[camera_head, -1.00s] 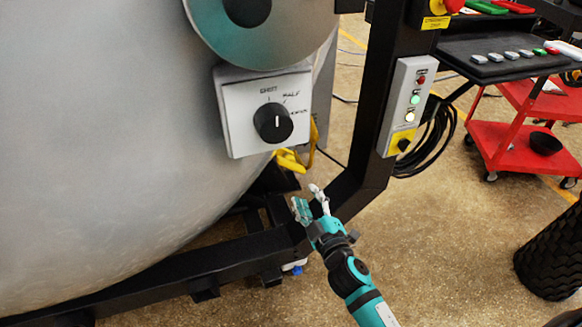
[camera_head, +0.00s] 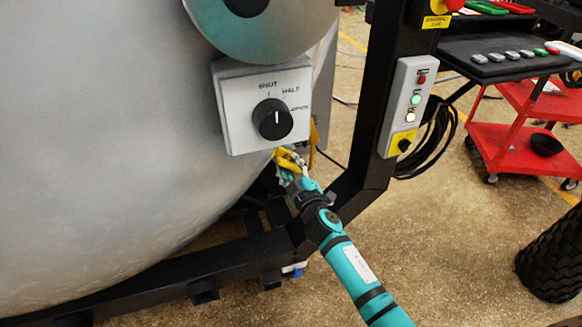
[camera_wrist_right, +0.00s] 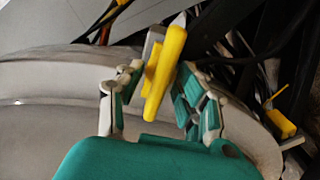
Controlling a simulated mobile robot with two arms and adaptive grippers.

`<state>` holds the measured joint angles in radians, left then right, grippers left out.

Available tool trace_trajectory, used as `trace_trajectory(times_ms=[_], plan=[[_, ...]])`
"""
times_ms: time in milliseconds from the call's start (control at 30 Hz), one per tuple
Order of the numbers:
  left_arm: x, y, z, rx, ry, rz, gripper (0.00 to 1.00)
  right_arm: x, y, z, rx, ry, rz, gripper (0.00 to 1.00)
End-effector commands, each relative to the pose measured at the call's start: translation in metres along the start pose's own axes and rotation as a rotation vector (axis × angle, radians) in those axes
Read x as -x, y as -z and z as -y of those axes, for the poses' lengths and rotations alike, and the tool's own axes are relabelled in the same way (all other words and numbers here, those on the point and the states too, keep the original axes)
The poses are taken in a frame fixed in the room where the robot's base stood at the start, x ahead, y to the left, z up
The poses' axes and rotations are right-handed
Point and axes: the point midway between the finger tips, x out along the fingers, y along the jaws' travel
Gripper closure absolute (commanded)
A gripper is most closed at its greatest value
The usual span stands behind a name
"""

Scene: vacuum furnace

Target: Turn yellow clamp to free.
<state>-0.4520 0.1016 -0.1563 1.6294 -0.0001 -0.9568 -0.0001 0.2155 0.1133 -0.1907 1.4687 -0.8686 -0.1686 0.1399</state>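The yellow clamp (camera_head: 283,157) is at the lower right edge of the big grey furnace body, just below the dial box. My right gripper (camera_head: 293,167) is at the clamp and partly covers it in the head view. In the right wrist view the yellow clamp handle (camera_wrist_right: 165,68) stands slightly tilted between the two spread fingers of my right gripper (camera_wrist_right: 157,88). A gap shows on both sides of the handle, so the fingers are open around it. My left gripper is not in view.
The dial box (camera_head: 235,110) with a black knob is right above my gripper. A black frame post (camera_head: 372,165) with a button panel (camera_head: 410,95) stands to the right. A red cart (camera_head: 510,150) is farther right. In the wrist view another yellow part (camera_wrist_right: 281,123) and dark cables lie at right.

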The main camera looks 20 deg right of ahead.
Motion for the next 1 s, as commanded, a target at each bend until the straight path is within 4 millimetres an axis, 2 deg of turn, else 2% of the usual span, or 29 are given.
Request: trace_trajectory(times_ms=[33, 300, 333, 667, 1000], plan=[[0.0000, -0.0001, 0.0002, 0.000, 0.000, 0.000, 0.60, 0.0002, 0.0000, 0.0001, 0.000, 0.000, 0.000, 0.63], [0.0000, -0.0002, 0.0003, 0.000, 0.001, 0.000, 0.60, 0.0004, -0.0001, 0.0002, 0.000, 0.000, 0.000, 0.99], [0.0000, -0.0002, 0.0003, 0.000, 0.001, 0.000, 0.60, 0.0004, -0.0001, 0.0002, 0.000, 0.000, 0.000, 1.00], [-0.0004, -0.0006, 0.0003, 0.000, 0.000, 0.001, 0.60, 0.0005, -0.0003, 0.0005, 0.013, 0.001, 0.000, 1.00], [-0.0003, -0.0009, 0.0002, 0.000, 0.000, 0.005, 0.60, 0.0006, -0.0005, 0.0013, 0.178, 0.001, -0.001, 1.00]])
